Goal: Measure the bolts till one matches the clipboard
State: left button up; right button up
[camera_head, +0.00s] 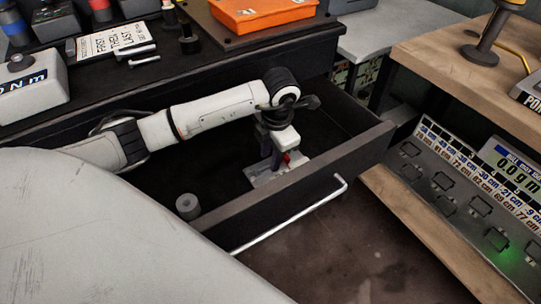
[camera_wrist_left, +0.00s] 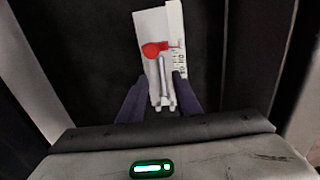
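My left gripper (camera_wrist_left: 159,76) points down into the open drawer, and its arm enters the head view from the left. Its two dark fingers are apart, over or beside the lower end of a pale plate (camera_wrist_left: 150,30); contact cannot be told. The plate has scale marks along its right side, a red part (camera_wrist_left: 153,50) and a slim silver rod, perhaps a bolt (camera_wrist_left: 163,75). In the head view the plate (camera_head: 262,180) lies on the drawer floor, partly hidden by the gripper. I see no certain clipboard.
The drawer's front wall (camera_head: 300,180) stands close to the gripper. A grey cylinder (camera_head: 188,206) stands in the drawer's near corner. An orange case (camera_head: 262,12) is on the desk. A panel with centimetre labels and a gram display (camera_head: 514,165) stands at right.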

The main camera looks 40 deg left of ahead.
pick_arm(q)
notch_tip(320, 180, up, 10)
jog(key=d+p, duration=0.1)
jog(key=shift+s+d+f+p, duration=0.15)
jog(key=shift+s+d+p, duration=0.05)
jog(key=shift+s+p, duration=0.1)
pick_arm(e)
jog(key=shift+d+r, duration=0.1)
jog(key=shift+d, duration=0.15)
jog(key=shift+r, duration=0.1)
